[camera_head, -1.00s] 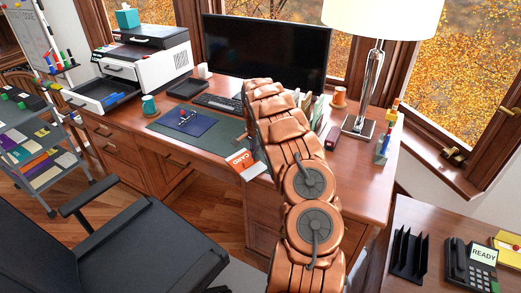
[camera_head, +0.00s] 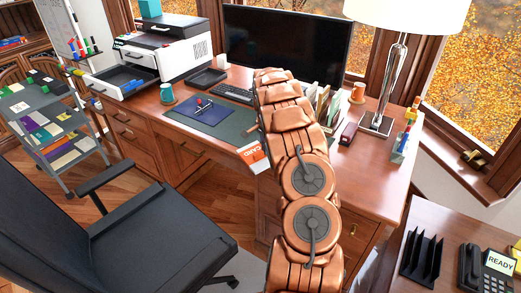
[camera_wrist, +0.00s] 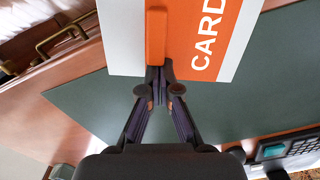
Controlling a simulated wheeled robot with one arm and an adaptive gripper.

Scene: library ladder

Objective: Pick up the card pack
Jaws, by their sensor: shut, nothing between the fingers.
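The card pack (camera_head: 252,153) is white and orange with the letters CARD, at the front edge of the desk, just left of my arm. In the wrist view the card pack (camera_wrist: 195,45) is large at the top, with a raised orange piece (camera_wrist: 155,35) along its near side. My gripper (camera_wrist: 160,78) is shut and empty, its fingertips right at the lower end of that orange piece. I cannot tell whether they touch it. In the head view my gripper is hidden behind my arm.
The desk (camera_head: 190,150) carries a dark green mat (camera_head: 235,128) with a blue pad (camera_head: 207,112), a keyboard (camera_head: 232,92), a monitor (camera_head: 285,45) and a lamp (camera_head: 395,80). A black chair (camera_head: 140,230) stands front left. A side table with a phone (camera_head: 490,265) is at right.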

